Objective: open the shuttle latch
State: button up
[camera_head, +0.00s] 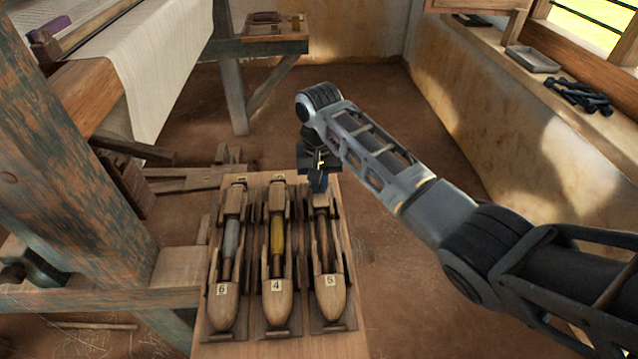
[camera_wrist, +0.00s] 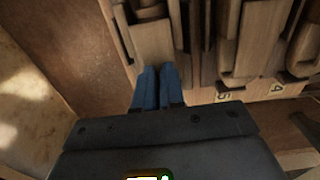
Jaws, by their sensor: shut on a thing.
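Three wooden shuttles lie side by side on a board (camera_head: 205,335). Their noses carry the labels 6 (camera_head: 222,305), 4 (camera_head: 277,300) and 5 (camera_head: 330,295). The left one holds a grey bobbin, the middle one a yellow bobbin, and the right one a brown core. My gripper (camera_head: 319,184) points down at the far end of the right shuttle. In the wrist view its blue fingers (camera_wrist: 158,88) are close together against the wooden end piece (camera_wrist: 150,42) of that row. They are shut on the shuttle latch, which they mostly hide.
The loom's worn post (camera_head: 70,150) and its white cloth (camera_head: 165,60) stand close on the left. A bench with tools (camera_head: 262,46) is at the back. A sill with a tray (camera_head: 532,60) and dark tools (camera_head: 580,97) runs along the right wall. Floor right of the board is clear.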

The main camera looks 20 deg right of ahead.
jog(key=shift+r+n+p, duration=0.1)
jog(key=shift+n+p, duration=0.2)
grip_shut()
jog(key=n+p, duration=0.2)
jog(key=n, duration=0.1)
jog(key=shift+n, duration=0.3)
jog(key=n+p, duration=0.2)
jog(key=n, duration=0.2)
jog(key=n+p, duration=0.1)
jog(key=n, duration=0.4)
jog(key=n+p, duration=0.1)
jog(key=n, duration=0.3)
jog(key=shift+n, duration=0.3)
jog(key=o, duration=0.6)
grip_release()
